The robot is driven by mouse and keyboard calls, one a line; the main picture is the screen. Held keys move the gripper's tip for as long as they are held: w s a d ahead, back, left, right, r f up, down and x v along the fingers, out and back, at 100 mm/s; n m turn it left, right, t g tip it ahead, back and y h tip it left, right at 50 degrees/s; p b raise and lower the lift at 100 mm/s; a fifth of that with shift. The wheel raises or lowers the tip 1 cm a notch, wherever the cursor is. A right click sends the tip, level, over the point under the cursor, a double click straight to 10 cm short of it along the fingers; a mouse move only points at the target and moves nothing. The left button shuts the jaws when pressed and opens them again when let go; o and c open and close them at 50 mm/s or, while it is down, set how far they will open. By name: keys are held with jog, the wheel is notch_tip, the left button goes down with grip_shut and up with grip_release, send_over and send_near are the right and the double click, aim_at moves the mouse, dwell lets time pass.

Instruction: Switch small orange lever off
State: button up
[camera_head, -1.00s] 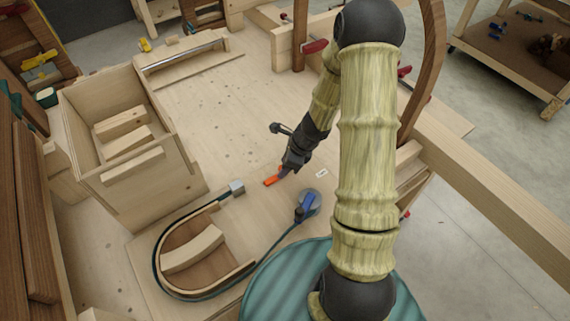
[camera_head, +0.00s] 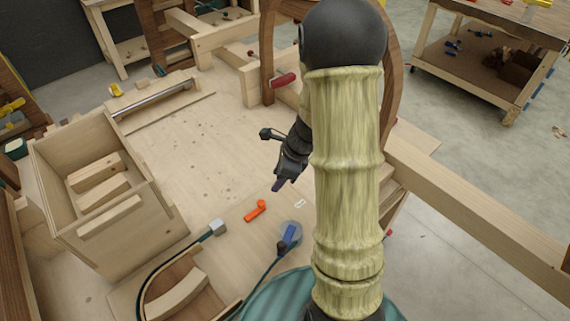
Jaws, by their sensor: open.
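The small orange lever (camera_head: 256,211) lies on the wooden workbench (camera_head: 215,150), with its narrow end pointing up and right. My gripper (camera_head: 278,185) is just above and to the right of the lever in the picture, apart from it. It is open and nothing shows between its fingers, though they are small and dark here. A blue lever (camera_head: 289,236) on a round base sits on the bench below and to the right of the orange one. A small white label (camera_head: 300,203) lies right of the orange lever.
A wooden box (camera_head: 100,185) holding wood blocks stands left. A curved form (camera_head: 172,290) with a dark strip and grey end block (camera_head: 217,228) lies at the front. A brown wooden arch (camera_head: 266,55) with a red-handled clamp (camera_head: 283,80) stands behind.

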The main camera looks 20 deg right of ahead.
jog(key=v, duration=0.4)
jog(key=shift+s+d+r, duration=0.1)
jog(key=shift+d+r, duration=0.05)
jog(key=shift+r, duration=0.15)
jog(key=s+a+r+n+h+b, duration=0.1)
jog(key=s+n, duration=0.4)
jog(key=n, duration=0.6)
jog(key=s+a+r+n+h, duration=0.1)
jog(key=s+a+n, duration=0.4)
jog(key=n, duration=0.7)
jog(key=shift+a+n+t+h+b, duration=0.3)
jog(key=shift+a+h+b, duration=0.15)
jog(key=shift+h, duration=0.45)
